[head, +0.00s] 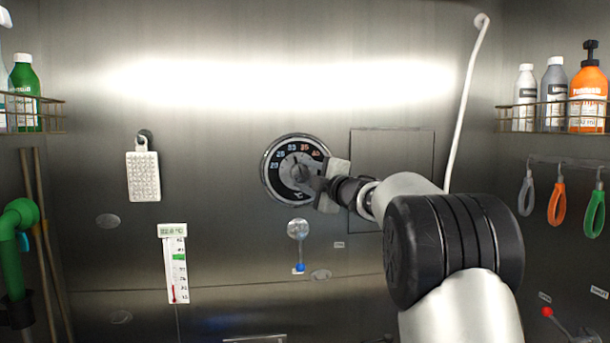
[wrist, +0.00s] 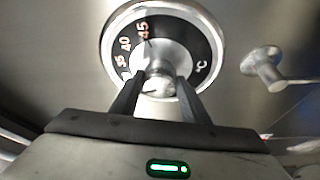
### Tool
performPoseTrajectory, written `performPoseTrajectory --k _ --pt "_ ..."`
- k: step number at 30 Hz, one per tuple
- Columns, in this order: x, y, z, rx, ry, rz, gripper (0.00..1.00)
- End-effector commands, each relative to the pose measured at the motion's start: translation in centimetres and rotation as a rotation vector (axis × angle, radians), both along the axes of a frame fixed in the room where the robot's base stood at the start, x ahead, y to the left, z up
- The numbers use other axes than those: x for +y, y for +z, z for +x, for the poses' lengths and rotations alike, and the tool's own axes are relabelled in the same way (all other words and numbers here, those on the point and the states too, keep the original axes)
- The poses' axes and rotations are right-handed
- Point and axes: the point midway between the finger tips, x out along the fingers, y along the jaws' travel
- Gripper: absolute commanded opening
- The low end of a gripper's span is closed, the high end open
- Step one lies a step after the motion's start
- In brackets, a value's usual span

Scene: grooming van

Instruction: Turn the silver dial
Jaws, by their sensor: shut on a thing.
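The silver dial (head: 290,170) is on the steel wall, a round gauge with a black number ring, a °C mark and a bright rim. It also shows in the wrist view (wrist: 148,55), where its numbers 35, 40 and 45 can be read. My gripper (head: 318,182) reaches it from the right in the head view. In the wrist view my gripper (wrist: 160,92) has one finger on each side of the dial's silver centre knob and is shut on it. The fingers hide the lower part of the dial face.
A small lever with a blue tip (head: 299,267) hangs just below the dial. A thermometer strip (head: 174,264) and a white bumpy pad (head: 143,176) are to the left. Bottle racks stand at both sides, with coloured loops (head: 558,203) at right. A white hose (head: 465,100) hangs behind my arm.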

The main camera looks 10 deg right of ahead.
Motion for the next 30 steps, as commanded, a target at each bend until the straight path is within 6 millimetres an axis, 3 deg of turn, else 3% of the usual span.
performPoseTrajectory --k 6,7,10,22,30 --pt "0.0 -0.1 0.0 0.001 0.0 0.0 0.19" --pt "0.0 -0.1 0.0 0.001 0.0 0.001 0.46" --pt "0.0 -0.1 0.0 0.0 0.0 0.001 0.6" --pt "-0.4 -0.1 -0.8 0.0 -0.001 0.001 0.6" --pt "-2.4 -0.7 -6.0 -0.001 -0.002 0.001 0.6"
